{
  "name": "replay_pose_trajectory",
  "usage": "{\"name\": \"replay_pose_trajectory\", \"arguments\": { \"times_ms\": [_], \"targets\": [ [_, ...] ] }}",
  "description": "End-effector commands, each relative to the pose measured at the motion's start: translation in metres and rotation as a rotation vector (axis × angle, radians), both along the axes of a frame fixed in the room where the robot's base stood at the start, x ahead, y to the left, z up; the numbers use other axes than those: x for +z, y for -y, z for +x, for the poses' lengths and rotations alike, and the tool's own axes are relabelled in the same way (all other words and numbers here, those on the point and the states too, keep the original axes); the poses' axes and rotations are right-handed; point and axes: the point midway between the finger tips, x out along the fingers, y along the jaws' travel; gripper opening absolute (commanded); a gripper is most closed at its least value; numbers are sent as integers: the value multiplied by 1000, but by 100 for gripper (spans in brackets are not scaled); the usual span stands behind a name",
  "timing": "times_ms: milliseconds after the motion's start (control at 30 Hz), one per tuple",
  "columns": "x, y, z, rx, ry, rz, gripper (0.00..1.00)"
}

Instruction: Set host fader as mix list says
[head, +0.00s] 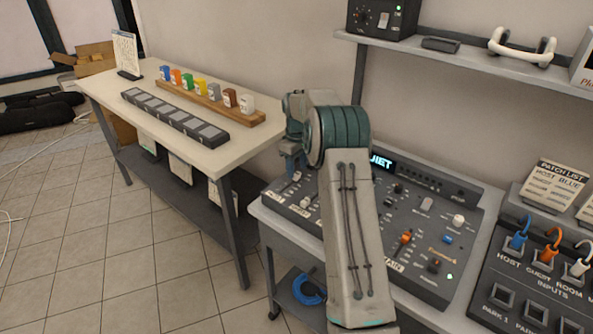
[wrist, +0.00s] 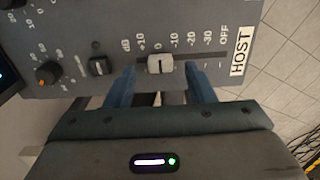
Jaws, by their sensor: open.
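The mixing console (head: 425,225) stands under my arm in the head view. In the wrist view, the host fader (wrist: 160,64) is a whitish cap beside the HOST label (wrist: 241,50), at about the 0 mark on a scale from +10 to OFF. My gripper (wrist: 160,76) is open, with one blue finger on each side of the cap and a gap on both sides. In the head view my gripper (head: 290,163) is low over the console's left end. A sheet on a stand (head: 125,53) is too small to read; I cannot tell if it is the mix list.
A patch list card (head: 553,186) reads HOST BLUE, above a patch panel (head: 530,300) with coloured cables. A shelf (head: 450,55) overhangs the back.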

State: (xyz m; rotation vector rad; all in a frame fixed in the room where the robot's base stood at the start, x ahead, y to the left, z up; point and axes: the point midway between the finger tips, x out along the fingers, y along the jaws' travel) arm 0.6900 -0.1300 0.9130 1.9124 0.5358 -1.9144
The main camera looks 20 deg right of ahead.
Motion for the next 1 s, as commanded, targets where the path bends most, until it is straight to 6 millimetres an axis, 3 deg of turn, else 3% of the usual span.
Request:
{"name": "replay_pose_trajectory", "arguments": {
  "times_ms": [300, 500, 700, 1000],
  "targets": [
    [74, 0, 0, 0, 6, -1, 49],
    [107, 0, 0, -1, 5, 0, 49],
    [119, 0, -1, -1, 2, 0, 49],
    [119, 0, -1, 0, 2, 0, 49]
  ]
}}
